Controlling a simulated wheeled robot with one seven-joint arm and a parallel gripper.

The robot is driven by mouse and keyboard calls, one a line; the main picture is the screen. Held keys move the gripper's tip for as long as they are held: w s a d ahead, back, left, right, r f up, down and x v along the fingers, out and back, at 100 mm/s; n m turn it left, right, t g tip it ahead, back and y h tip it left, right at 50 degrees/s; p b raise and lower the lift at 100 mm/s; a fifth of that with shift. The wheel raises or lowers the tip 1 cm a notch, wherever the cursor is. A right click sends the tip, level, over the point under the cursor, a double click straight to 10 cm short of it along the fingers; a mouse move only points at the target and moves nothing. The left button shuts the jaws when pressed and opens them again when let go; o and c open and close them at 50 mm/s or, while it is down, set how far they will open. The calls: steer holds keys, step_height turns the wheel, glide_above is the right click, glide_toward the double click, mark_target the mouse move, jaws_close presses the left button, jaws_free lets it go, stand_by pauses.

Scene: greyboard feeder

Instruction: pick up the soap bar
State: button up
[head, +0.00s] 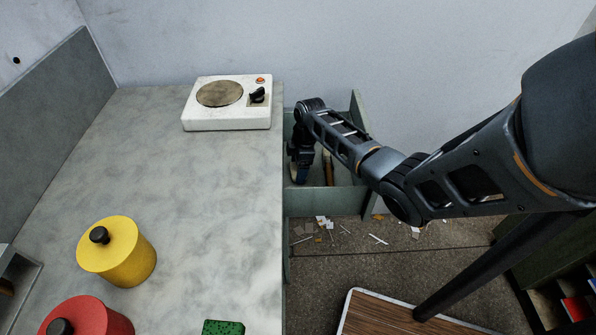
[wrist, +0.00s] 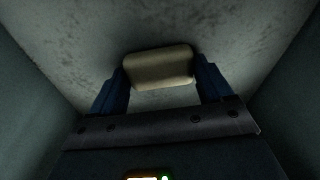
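The soap bar (wrist: 158,67) is a pale beige block with rounded edges, seen in the wrist view near the top middle. My gripper (wrist: 160,75) has its two blue fingers apart, one at each end of the bar. The fingers look close against its ends, but I cannot tell whether they press on it or whether the bar is off the floor below. In the head view my gripper (head: 300,172) reaches down into a grey-green bin (head: 325,201) beside the counter. The soap bar cannot be made out there.
Bin walls rise close on both sides of my gripper. The grey counter (head: 190,190) on the left holds a white hot plate (head: 200,117), a yellow canister (head: 122,258), a red canister (head: 95,318) and a green sponge-like block (head: 223,327). Scraps litter the floor (head: 350,265).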

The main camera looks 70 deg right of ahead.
mark_target(296, 169)
steer(key=c, duration=0.5)
steer(key=shift+r, duration=0.15)
steer(key=shift+r, duration=0.25)
step_height(296, 169, up, 4)
steer(key=shift+f, duration=0.1)
steer(key=s+d+r, duration=0.6)
steer(key=s, duration=0.3)
steer(key=shift+s+d+r+b, duration=0.25)
steer(key=shift+s+d+b, duration=0.05)
steer(key=shift+s+b, duration=0.05)
